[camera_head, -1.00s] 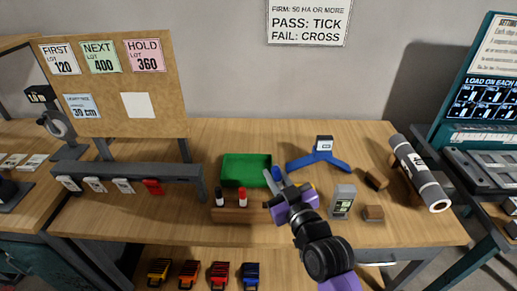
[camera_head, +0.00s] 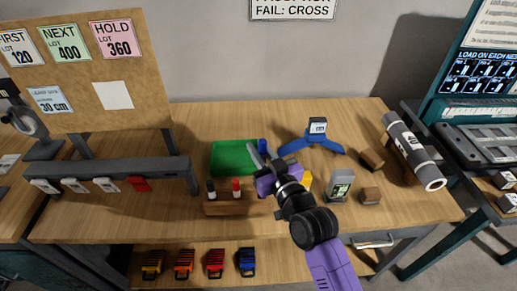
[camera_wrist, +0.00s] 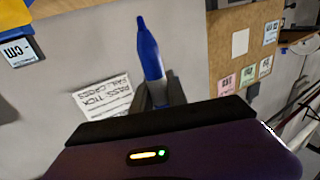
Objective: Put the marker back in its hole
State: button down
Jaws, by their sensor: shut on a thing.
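A blue marker (camera_head: 262,146) is held in my gripper (camera_head: 259,158), over the right edge of the green tray as seen in the head view. In the wrist view the marker (camera_wrist: 149,50) has a blue upper part and a grey lower part between the fingers of my gripper (camera_wrist: 160,92). A wooden block (camera_head: 225,209) stands at the table's front with a black marker (camera_head: 212,190) and a red marker (camera_head: 236,190) upright in it. My gripper is behind and above the block's right end. I cannot make out an empty hole.
A green tray (camera_head: 230,157) lies behind the block. A grey rail (camera_head: 120,172) with hanging tags is left.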

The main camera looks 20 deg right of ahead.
jog(key=shift+f, duration=0.1)
jog(key=shift+m+h, duration=0.4)
jog(key=shift+h, duration=0.2)
jog(key=shift+d+f+p, duration=0.1)
jog(key=shift+f+p, duration=0.4)
jog(key=shift+f, duration=3.4)
jog(key=shift+f+b, duration=3.1)
jog(key=shift+f, duration=0.25)
jog(key=c, duration=1.2)
grip_release()
jog(key=shift+c, duration=0.2)
jog(key=shift+s+b, duration=0.4)
jog(key=shift+s, duration=3.55)
